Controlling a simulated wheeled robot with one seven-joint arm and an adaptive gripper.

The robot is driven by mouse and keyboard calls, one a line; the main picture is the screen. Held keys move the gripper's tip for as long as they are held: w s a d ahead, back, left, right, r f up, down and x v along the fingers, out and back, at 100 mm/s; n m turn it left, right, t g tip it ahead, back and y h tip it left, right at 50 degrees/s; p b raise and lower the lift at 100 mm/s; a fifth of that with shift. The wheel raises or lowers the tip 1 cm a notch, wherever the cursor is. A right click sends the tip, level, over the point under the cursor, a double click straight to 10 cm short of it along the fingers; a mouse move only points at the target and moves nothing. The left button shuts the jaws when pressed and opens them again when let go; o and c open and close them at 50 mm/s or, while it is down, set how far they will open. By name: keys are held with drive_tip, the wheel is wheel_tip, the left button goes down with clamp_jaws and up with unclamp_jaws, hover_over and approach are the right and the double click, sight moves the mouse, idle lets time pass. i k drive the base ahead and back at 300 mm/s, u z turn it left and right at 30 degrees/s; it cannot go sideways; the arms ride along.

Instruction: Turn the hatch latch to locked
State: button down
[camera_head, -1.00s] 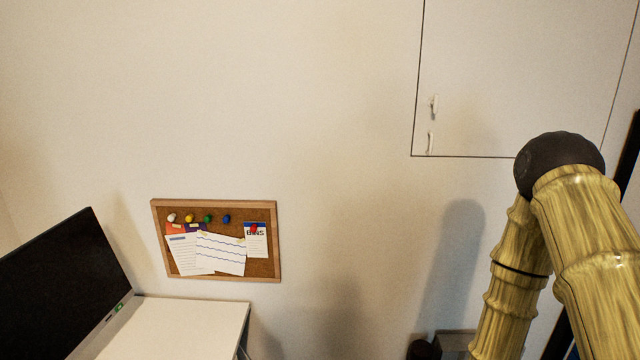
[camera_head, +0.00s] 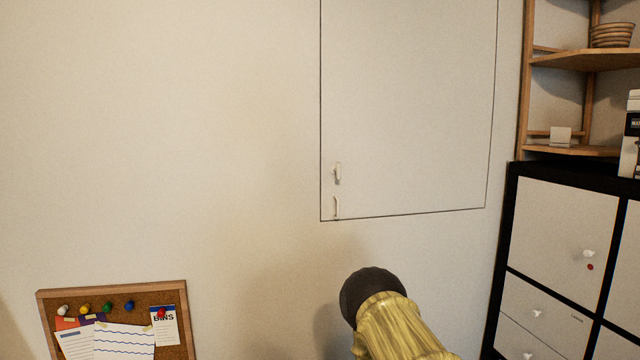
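The hatch (camera_head: 410,110) is a pale flush panel in the wall with a thin dark outline, at upper centre-right, and it looks closed. Two small light fittings sit near its lower left corner. The upper one (camera_head: 337,173) looks like the latch, roughly upright; the lower one (camera_head: 336,207) looks like a slim handle. They are too small to tell whether the latch is locked. My arm, yellow with a dark rounded joint, rises at the bottom centre, below the hatch in the picture. My gripper is not in view.
A cork board (camera_head: 112,288) with notes and pins hangs at lower left. A black-framed cabinet (camera_head: 510,225) with white fronts stands at right, below a wooden corner shelf (camera_head: 590,58) holding a striped bowl (camera_head: 612,35). The wall between board and hatch is bare.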

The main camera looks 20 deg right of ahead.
sight(336, 169)
drive_tip(key=k, duration=0.45)
drive_tip(key=u, duration=0.15)
drive_tip(key=i, duration=0.65)
drive_tip(key=z, duration=0.8)
drive_tip(key=i, duration=0.5)
drive_tip(key=z, duration=0.55)
